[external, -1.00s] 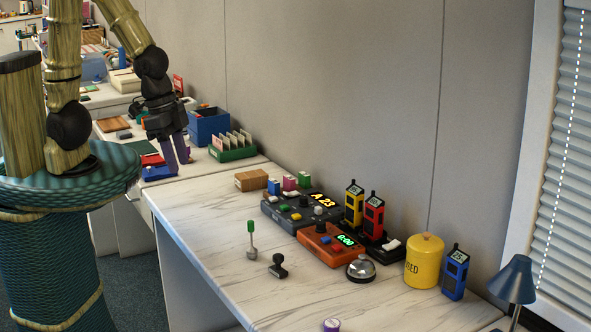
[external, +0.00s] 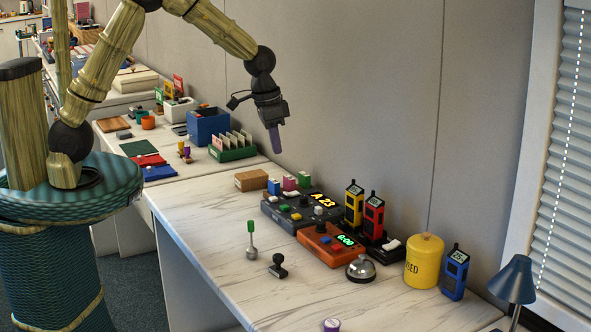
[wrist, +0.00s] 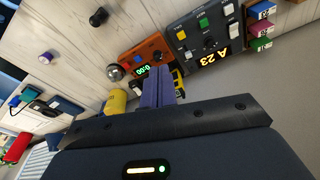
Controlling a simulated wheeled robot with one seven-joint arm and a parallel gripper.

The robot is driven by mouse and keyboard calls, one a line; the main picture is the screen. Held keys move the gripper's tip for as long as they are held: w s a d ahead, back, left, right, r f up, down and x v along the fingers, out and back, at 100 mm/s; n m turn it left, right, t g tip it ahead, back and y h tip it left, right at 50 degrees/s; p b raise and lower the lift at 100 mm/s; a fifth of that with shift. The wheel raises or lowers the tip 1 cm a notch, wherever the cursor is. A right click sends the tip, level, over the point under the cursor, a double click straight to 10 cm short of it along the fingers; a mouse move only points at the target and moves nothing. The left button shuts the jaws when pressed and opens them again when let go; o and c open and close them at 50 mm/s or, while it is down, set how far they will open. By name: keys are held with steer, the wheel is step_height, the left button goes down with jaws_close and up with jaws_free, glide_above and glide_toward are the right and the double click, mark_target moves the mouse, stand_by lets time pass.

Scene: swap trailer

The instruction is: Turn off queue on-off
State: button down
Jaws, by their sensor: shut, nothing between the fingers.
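The dark grey queue box (external: 273,212) has a lit yellow "A 23" display (external: 323,201) and several coloured buttons and knobs. It stands on the marble-patterned desk. I cannot tell which control is the on-off. My gripper (external: 275,150) is shut and empty, pointing down, in the air above and behind the box. Its purple fingers (wrist: 157,86) show in the wrist view.
An orange timer box (external: 318,244) reading 0:00 stands in front of the queue box. Yellow (external: 354,206) and red (external: 373,216) handheld radios stand behind it. A bell (external: 361,269), a yellow canister (external: 424,262) and small blocks are nearby.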

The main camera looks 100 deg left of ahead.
steer(key=s+a+f+n+b, duration=0.1)
steer(key=a+f, duration=0.2)
steer(key=a, duration=0.7)
steer(key=s+a+f+n+b, duration=0.1)
steer(key=a+f+n, duration=0.1)
steer(key=a, duration=0.9)
steer(key=shift+s+f+n+g, duration=0.3)
steer(key=shift+s+f, duration=0.05)
steer(key=shift+f, duration=0.05)
steer(key=shift+f, duration=0.15)
steer(key=p, duration=0.2)
glide_above(291, 194)
steer(key=f, duration=1.2)
steer(key=shift+s, duration=0.25)
steer(key=shift+s+d+f, duration=0.15)
steer(key=shift+f, duration=0.55)
